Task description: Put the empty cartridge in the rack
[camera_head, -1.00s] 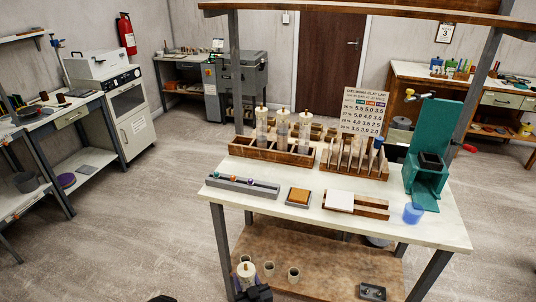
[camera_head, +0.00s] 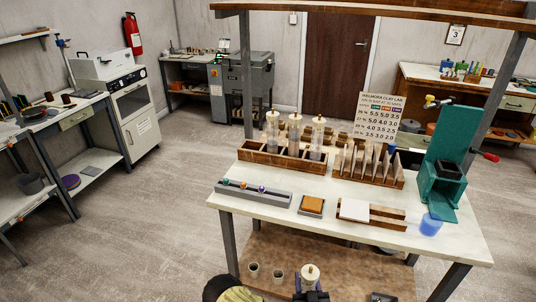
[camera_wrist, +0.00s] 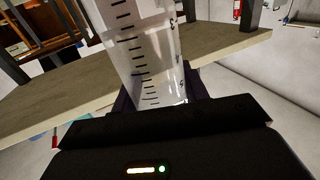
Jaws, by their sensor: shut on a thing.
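My gripper (camera_head: 310,293) is low in the head view, in front of the bench's lower shelf. It is shut on a clear cartridge with a cream cap (camera_head: 310,272). In the wrist view the cartridge (camera_wrist: 150,60) shows a see-through barrel with black scale marks, and no filling is seen in it. The wooden rack (camera_head: 283,160) stands on the bench top at the left rear, above and beyond my gripper. Three capped clear cartridges (camera_head: 294,135) stand upright in it. Its leftmost compartment (camera_head: 251,147) looks vacant.
Small cups (camera_head: 278,276) stand on the lower shelf (camera_head: 345,270).

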